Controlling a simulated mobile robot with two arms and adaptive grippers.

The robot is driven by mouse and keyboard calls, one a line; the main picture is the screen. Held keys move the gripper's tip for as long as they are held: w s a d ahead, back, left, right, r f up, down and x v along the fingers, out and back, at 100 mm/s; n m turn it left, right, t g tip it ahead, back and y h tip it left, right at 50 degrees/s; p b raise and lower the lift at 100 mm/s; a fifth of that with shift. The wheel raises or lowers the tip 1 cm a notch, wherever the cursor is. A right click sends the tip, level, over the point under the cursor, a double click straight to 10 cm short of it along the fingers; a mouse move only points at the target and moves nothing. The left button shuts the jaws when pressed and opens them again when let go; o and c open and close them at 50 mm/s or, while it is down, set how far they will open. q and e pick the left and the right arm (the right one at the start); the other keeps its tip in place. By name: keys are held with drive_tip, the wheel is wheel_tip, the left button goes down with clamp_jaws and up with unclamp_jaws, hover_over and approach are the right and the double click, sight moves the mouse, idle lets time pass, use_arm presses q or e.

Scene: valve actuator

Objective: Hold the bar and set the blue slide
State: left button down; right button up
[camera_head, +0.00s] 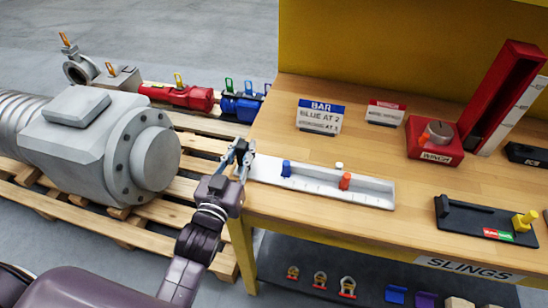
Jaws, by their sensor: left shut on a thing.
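The bar (320,187) is a long pale grey rail with tick marks, lying near the front left edge of the wooden bench. The blue slide (286,169) stands on it left of the middle. An orange slide (345,181) stands further right on it. My left gripper (243,158) is shut on the left end of the bar. Its fingers hide part of that end. My right gripper is not in view.
A card (320,116) reading "BAR, BLUE AT 2" stands behind the bar; its lower line is too small to read surely. A red winch box (434,143) and a black fixture with a yellow knob (487,218) are to the right. A large grey actuator (95,145) lies on a pallet at left.

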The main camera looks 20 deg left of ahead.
use_arm(q)
wheel_tip(320, 180, up, 9)
drive_tip(key=shift+r, duration=0.1)
drive_tip(key=shift+f, duration=4.35)
drive_tip(key=shift+f, duration=0.1)
